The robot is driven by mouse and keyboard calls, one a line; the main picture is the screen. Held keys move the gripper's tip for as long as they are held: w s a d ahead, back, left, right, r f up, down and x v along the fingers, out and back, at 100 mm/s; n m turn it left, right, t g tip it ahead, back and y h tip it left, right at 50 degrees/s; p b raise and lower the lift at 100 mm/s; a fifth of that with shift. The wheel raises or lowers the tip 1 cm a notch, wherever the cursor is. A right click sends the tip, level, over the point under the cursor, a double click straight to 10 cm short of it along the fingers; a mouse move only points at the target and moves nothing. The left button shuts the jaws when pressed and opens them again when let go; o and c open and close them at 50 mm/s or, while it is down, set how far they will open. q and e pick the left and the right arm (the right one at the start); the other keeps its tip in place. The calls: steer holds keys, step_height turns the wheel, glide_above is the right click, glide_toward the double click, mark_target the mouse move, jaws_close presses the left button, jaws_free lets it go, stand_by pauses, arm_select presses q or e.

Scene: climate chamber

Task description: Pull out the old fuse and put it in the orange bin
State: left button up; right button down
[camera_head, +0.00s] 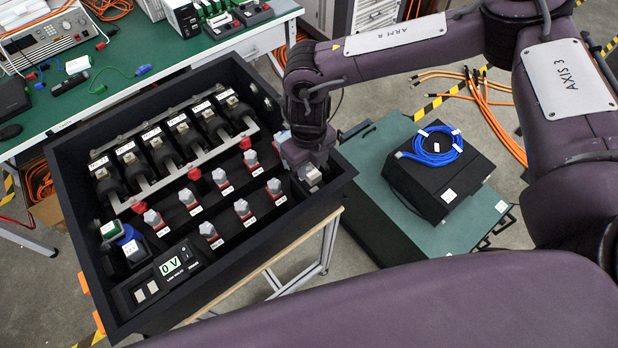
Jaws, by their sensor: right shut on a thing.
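A black open-topped box (81,238) holds two rows of grey-topped fuses with red bases, such as this fuse (242,208). My right gripper (309,170) is down inside the box at its right corner, at the end of the nearer row. It is shut on a fuse there; its jaws and wrist hide most of that fuse, and I cannot tell whether it is still seated. Another fuse (283,138) shows just left of the gripper. I see no whole orange bin, only small orange pieces (85,283) at the box's left side. My left gripper is out of view.
A row of black cable parts (145,168) lies along the box's far side, and a display (170,266) reads 0 V. A green bench (150,50) with instruments stands behind. A green cart (470,225) to the right carries a black case (415,185) with a coiled blue cable.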

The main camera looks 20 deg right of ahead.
mark_target(309, 168)
steer(key=shift+r+p, duration=1.5)
steer(key=shift+r, duration=0.5)
